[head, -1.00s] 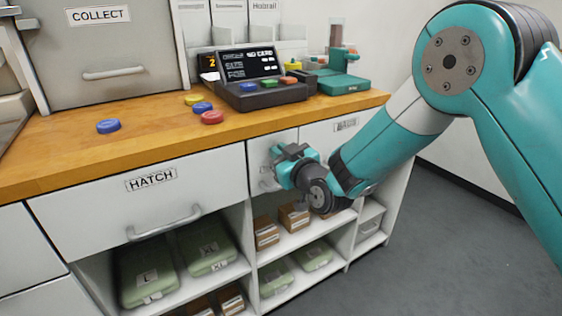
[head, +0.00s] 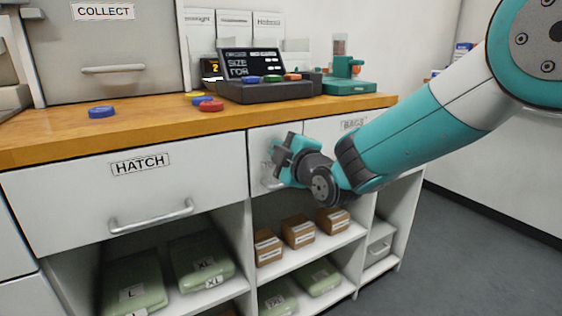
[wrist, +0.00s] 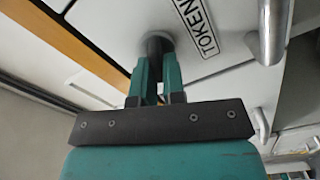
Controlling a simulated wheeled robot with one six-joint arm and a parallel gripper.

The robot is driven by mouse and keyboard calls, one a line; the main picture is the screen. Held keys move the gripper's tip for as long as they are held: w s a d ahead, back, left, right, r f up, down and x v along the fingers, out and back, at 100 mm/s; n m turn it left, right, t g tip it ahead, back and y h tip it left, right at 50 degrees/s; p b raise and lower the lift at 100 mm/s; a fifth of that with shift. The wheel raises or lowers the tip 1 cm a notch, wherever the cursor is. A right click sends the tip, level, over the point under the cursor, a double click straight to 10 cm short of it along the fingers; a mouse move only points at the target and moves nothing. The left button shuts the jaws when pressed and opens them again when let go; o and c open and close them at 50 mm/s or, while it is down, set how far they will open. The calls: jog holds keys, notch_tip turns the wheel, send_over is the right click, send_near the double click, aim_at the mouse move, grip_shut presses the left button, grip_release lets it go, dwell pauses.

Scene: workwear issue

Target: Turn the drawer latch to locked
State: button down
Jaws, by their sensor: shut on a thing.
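The small drawer (head: 260,142) right of the HATCH drawer sits shut below the counter edge. In the wrist view, its front carries a TOKEN label (wrist: 200,28), cut off at the frame edge, and a grey bar handle (wrist: 272,32). A dark round latch knob (wrist: 158,42) sticks out of the drawer front beside the label. My gripper (wrist: 158,62) is shut on this knob, one teal finger on each side. In the head view my gripper (head: 277,150) is against the drawer front and hides the latch. I cannot tell which way the latch is turned.
The HATCH drawer (head: 60,200) is left, and the BAGS drawer (head: 345,132) is right, partly behind my arm. Open shelves below hold brown boxes (head: 298,232) and green packs (head: 200,262). Tokens and a small console (head: 270,92) stand on the counter (head: 50,140).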

jog(key=shift+a+f+n+b, duration=0.15)
jog(key=shift+n+b, duration=0.6)
jog(key=shift+n, duration=0.4)
jog(key=shift+d+f+n+b, duration=0.15)
jog(key=shift+n+b, duration=0.6)
jog(key=shift+n, duration=0.4)
jog(key=shift+a, duration=0.1)
jog(key=c, duration=1.2)
grip_release()
jog(key=shift+s, duration=0.15)
jog(key=v, duration=1.7)
jog(key=shift+s, duration=0.1)
